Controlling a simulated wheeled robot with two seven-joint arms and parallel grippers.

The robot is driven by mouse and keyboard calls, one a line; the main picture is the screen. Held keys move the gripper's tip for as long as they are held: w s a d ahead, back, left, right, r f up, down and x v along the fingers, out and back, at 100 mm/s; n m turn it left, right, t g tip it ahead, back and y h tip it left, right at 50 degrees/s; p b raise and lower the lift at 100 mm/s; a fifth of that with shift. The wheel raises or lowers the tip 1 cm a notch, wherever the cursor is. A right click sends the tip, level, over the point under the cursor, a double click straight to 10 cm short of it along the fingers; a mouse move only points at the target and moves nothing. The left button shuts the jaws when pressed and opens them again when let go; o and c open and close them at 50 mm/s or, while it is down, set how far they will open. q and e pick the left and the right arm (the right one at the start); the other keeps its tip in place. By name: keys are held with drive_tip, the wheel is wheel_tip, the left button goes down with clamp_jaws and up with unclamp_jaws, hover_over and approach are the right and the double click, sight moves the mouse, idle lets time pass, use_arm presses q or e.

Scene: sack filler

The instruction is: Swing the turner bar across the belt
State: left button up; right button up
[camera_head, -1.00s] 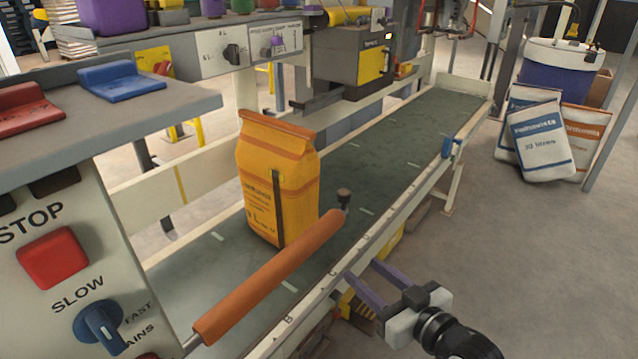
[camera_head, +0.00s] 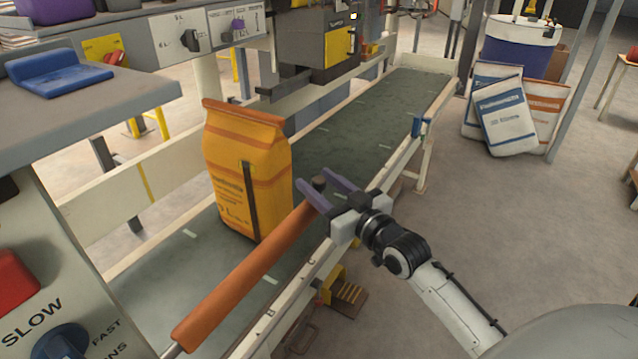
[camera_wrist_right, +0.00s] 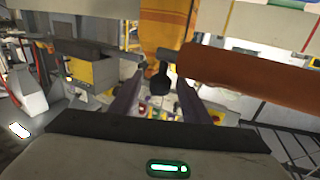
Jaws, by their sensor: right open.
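The turner bar (camera_head: 248,272) is a long orange roller lying lengthwise along the near side of the belt (camera_head: 345,135), with a small dark knob (camera_head: 319,184) at its far end. My right gripper (camera_head: 314,178) is open at that end, with its purple fingers on either side of the knob. In the right wrist view the knob (camera_wrist_right: 158,86) shows between the two open fingers, and the orange bar (camera_wrist_right: 245,78) runs off to the right. I cannot tell whether a finger touches it. My left gripper is not in view.
An orange sack (camera_head: 238,165) stands upright on the belt just behind the bar. A control panel (camera_head: 75,290) with red and blue controls is at the lower left. The near belt rail (camera_head: 385,170) lies beside my gripper. White sacks (camera_head: 508,118) lean by a blue drum (camera_head: 518,50).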

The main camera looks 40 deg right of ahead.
drive_tip(key=shift+w, duration=0.2)
drive_tip(key=shift+c, duration=0.3)
clamp_jaws()
drive_tip(key=shift+w, duration=0.1)
